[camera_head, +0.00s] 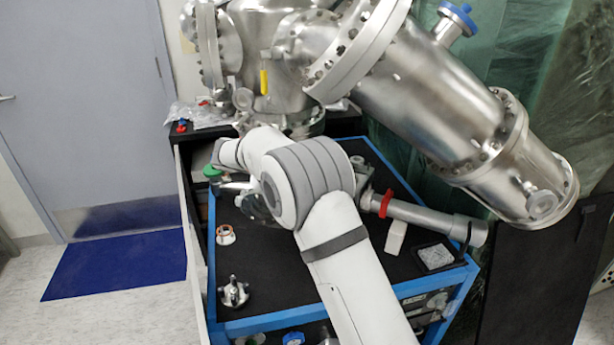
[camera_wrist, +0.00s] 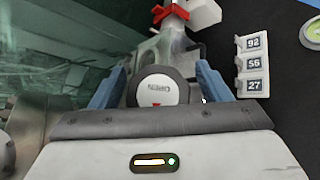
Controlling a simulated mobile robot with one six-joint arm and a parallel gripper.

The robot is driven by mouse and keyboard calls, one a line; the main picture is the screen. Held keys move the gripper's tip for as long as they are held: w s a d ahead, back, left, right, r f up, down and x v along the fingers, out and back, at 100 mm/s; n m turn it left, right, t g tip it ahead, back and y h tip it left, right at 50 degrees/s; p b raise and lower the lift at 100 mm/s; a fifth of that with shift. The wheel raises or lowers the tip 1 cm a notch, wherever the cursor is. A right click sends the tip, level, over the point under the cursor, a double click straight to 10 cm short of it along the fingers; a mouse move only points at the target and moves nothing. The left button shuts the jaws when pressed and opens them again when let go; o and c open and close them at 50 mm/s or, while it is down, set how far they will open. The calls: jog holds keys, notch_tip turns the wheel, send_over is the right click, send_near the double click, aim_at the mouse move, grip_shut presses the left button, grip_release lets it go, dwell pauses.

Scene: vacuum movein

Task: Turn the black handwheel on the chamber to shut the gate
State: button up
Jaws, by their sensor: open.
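The black handwheel (camera_wrist: 159,91) shows in the wrist view, with a pale round face marked "OPEN" and a red arrow. My gripper (camera_wrist: 160,70) is open, with one blue finger on each side of the handwheel. I cannot tell whether the fingers touch its rim. In the head view the steel chamber (camera_head: 275,55) stands at the back, with large flanges and a thick slanted tube. My white arm reaches over the cart there and hides the handwheel and my fingers.
The blue-edged cart (camera_head: 270,322) has a black top. On it are a tube with a red collar (camera_head: 385,203), a small metal fitting (camera_head: 234,292) and a grey square piece (camera_head: 435,257). A white numbered block (camera_wrist: 252,68) lies right of my fingers.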

jog(key=v, duration=0.7)
jog(key=shift+a+r, duration=0.15)
jog(key=shift+a, duration=0.2)
jog(key=shift+s, duration=0.1)
